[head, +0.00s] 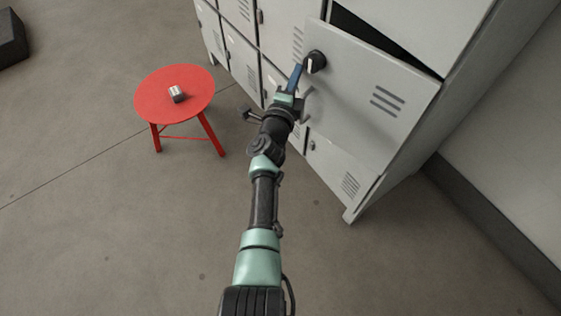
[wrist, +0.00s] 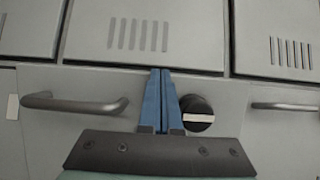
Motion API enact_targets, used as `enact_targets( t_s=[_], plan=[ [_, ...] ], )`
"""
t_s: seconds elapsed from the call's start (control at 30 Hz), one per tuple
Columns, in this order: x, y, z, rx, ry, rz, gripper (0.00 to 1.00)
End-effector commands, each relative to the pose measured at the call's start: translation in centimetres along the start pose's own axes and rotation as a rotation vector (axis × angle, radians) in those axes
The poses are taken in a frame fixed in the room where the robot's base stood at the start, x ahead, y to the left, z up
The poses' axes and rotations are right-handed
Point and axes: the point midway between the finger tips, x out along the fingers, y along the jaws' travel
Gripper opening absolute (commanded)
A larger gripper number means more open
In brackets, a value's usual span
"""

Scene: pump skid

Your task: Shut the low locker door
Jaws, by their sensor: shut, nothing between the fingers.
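The locker door (head: 375,95) stands ajar in the head view, with a dark gap along its top that is wider on the left. It is grey, with vent slots and a black knob (head: 315,62) near its left edge. My gripper (head: 298,68) is shut and empty, its blue fingers just left of the knob. In the wrist view the shut fingers (wrist: 160,75) point at grey locker fronts, and the knob (wrist: 197,114) with its white stripe is just to their right. I cannot tell whether the fingertips touch the door.
The grey locker bank (head: 240,60) has several other doors, which look shut. A bar handle (wrist: 75,103) shows left of the fingers in the wrist view. The floor in front is clear.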

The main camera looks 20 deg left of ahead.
Motion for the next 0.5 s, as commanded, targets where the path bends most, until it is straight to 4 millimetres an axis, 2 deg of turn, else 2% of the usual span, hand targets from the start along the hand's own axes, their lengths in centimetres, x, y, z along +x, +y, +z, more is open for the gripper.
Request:
enact_targets(
  t_s=[0.2,0.5],
  plan=[
    [2.4,0.3,-0.8,0.0,0.0,-0.001,0.0],
    [3.5,0.0,-1.2,0.001,-0.002,0.001,0.0]
  ],
)
